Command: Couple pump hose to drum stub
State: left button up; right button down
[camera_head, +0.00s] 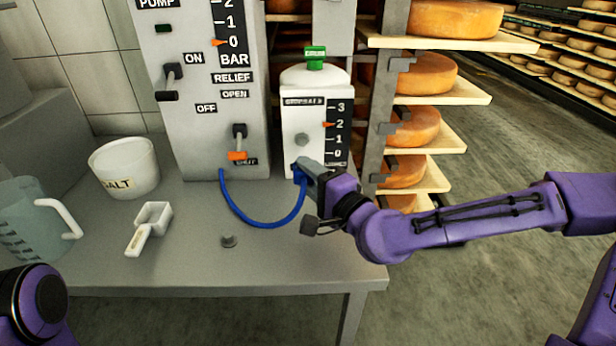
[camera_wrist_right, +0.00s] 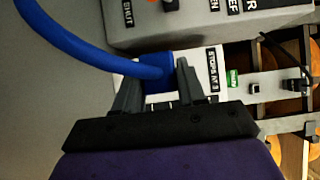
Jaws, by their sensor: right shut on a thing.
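The blue pump hose (camera_head: 262,223) loops from the base of the grey pump unit (camera_head: 205,130) to the front of the white drum (camera_head: 301,112), which has a green cap (camera_head: 315,57). My right gripper (camera_head: 302,168) is shut on the hose's blue end at the drum's lower front. The wrist view shows that blue hose end (camera_wrist_right: 157,72) between the two fingers (camera_wrist_right: 156,88). The drum stub is hidden behind the gripper and hose end, so I cannot tell whether they are joined. At the lower left only part of my left arm shows; its gripper is out of view.
A salt tub (camera_head: 125,168), a white scoop (camera_head: 149,228) and a clear jug (camera_head: 35,222) stand on the left of the grey table (camera_head: 190,265). Cheese shelves (camera_head: 430,145) stand close on the right.

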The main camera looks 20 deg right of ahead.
jog(key=shift+w+d+b, duration=0.1)
jog(key=shift+w+d, duration=0.15)
jog(key=shift+w, duration=0.7)
jog(key=shift+w+d+b, duration=0.15)
jog(key=shift+w+d, duration=0.15)
jog(key=shift+w, duration=0.6)
jog(key=shift+w+d+b, duration=0.1)
jog(key=shift+w+d, duration=0.15)
jog(key=shift+w, duration=0.7)
jog(key=shift+w+d, duration=0.25)
jog(key=shift+w, duration=0.5)
jog(key=shift+w+d, duration=0.2)
jog(key=shift+w, duration=0.55)
jog(key=c, duration=0.6)
grip_release()
jog(key=shift+o, duration=0.2)
jog(key=shift+s, duration=0.1)
jog(key=p+v, duration=0.2)
jog(key=v, duration=0.8)
jog(key=shift+s+p, duration=0.2)
jog(key=shift+p, duration=0.1)
